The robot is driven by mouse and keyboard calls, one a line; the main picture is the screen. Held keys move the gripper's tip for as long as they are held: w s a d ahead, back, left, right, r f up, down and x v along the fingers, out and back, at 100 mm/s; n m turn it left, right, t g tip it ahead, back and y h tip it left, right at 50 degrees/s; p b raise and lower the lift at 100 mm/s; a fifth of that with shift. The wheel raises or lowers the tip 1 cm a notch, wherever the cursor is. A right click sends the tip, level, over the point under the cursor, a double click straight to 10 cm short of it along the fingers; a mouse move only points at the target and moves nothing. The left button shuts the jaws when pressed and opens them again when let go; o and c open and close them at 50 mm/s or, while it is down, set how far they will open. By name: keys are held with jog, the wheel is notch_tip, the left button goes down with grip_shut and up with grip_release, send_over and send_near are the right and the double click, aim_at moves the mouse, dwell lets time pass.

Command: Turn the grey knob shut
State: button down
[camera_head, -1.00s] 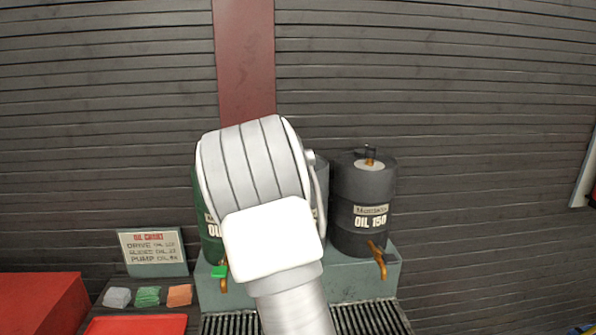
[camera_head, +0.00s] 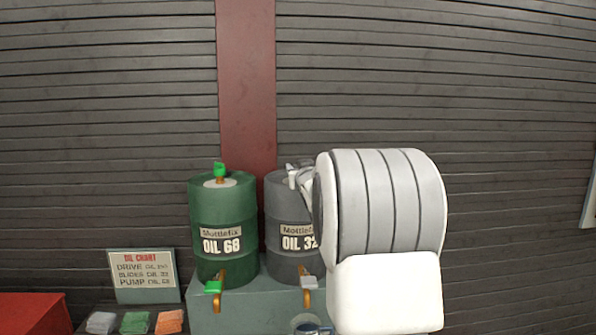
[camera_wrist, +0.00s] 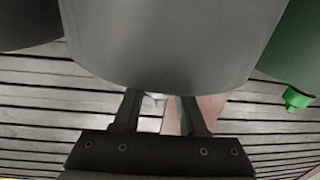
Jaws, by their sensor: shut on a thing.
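The grey oil drum (camera_head: 285,205), labelled OIL 32, stands at the centre of the head view, its right side hidden by my arm. My gripper (camera_head: 296,175) is at the top of this drum. In the wrist view, which looks upside down, the drum (camera_wrist: 160,40) fills the upper middle. There my gripper (camera_wrist: 160,98) is shut on a small pale grey piece (camera_wrist: 157,98), the grey knob on the drum's top. A grey tap handle (camera_head: 308,282) sits low on the drum's front.
A green drum (camera_head: 222,225), labelled OIL 68, stands close on the left with a green top knob (camera_head: 220,169), also in the wrist view (camera_wrist: 297,100). An oil chart sign (camera_head: 146,275) and cloths (camera_head: 135,322) are further left. A blue-and-white container (camera_head: 308,325) is below.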

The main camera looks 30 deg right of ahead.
jog(key=shift+d+r+n+t+y+p, duration=0.1)
jog(key=shift+r+n+t+y+p, duration=0.1)
jog(key=shift+n+y+p, duration=0.55)
jog(key=shift+d+r+n+t+y+p, duration=0.15)
jog(key=shift+y+p, duration=0.3)
jog(key=shift+p, duration=0.65)
jog(key=n+y+p, duration=0.1)
jog(key=y+p, duration=0.1)
jog(key=p, duration=0.1)
jog(key=n+y+p, duration=0.1)
jog(key=y+p, duration=0.1)
jog(key=p, duration=0.2)
jog(key=shift+a+n+t, duration=0.15)
jog(key=shift+n+t, duration=0.1)
jog(key=shift+n, duration=0.05)
jog(key=n+y+p, duration=0.3)
jog(key=y+p, duration=0.2)
jog(key=shift+f+p, duration=0.1)
jog(key=shift+p, duration=0.3)
jog(key=n+g+y+p, duration=0.1)
jog(key=y, duration=0.1)
jog(key=n+g+y+p, duration=0.1)
jog(key=y+p, duration=0.1)
jog(key=shift+a+f+n, duration=0.15)
jog(key=shift+f+n, duration=0.05)
jog(key=shift+n, duration=0.2)
jog(key=shift+g, duration=0.3)
jog(key=shift+c, duration=2.3)
grip_release()
